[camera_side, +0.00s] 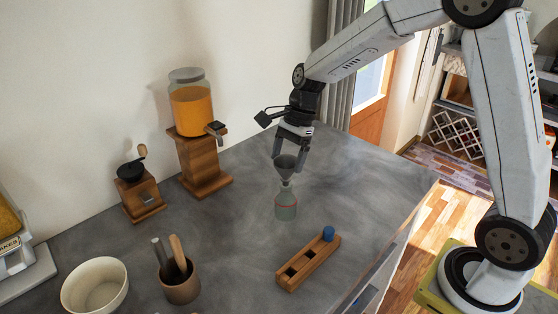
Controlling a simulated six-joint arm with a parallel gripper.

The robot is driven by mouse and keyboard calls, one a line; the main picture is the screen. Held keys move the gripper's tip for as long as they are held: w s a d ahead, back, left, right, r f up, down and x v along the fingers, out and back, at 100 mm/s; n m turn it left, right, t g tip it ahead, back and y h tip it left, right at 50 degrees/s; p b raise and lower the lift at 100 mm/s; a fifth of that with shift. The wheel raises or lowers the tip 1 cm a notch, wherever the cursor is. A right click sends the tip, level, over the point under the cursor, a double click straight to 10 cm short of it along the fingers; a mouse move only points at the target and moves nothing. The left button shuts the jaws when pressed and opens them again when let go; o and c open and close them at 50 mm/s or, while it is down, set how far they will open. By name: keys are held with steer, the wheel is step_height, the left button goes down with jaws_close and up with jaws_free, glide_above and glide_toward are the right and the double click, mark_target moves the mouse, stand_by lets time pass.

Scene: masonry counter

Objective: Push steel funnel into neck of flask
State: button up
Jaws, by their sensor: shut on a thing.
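The steel funnel (285,165) is grey, with its wide mouth up between the fingers of my gripper (290,157). My gripper is shut on the funnel and points downward. The flask (286,208) is small and greenish-grey with a red band, and stands upright on the grey counter directly below the funnel. The funnel's narrow lower end meets the top of the flask in this view. I cannot tell how deep the spout sits in the neck.
A wooden block with square holes and a blue piece (308,262) lies in front of the flask. A juice dispenser on a wooden stand (202,165), a grinder (140,190), a utensil cup (179,282) and a white bowl (95,287) stand left. Counter right of the flask is clear.

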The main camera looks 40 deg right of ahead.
steer(key=shift+f, duration=0.75)
steer(key=o, duration=1.3)
steer(key=shift+r, duration=0.1)
steer(key=v, duration=0.7)
steer(key=shift+d+r, duration=0.15)
steer(key=shift+r, duration=0.1)
steer(key=s+f+n+t+h, duration=0.1)
steer(key=s+f+n+h, duration=0.1)
steer(key=s+f+n, duration=0.3)
steer(key=s+a+f+n+t+h, duration=0.1)
steer(key=s+f+n, duration=0.4)
steer(key=s+n, duration=0.5)
steer(key=n+h, duration=0.1)
steer(key=n, duration=0.2)
steer(key=shift+f+t, duration=0.3)
steer(key=shift+f, duration=0.05)
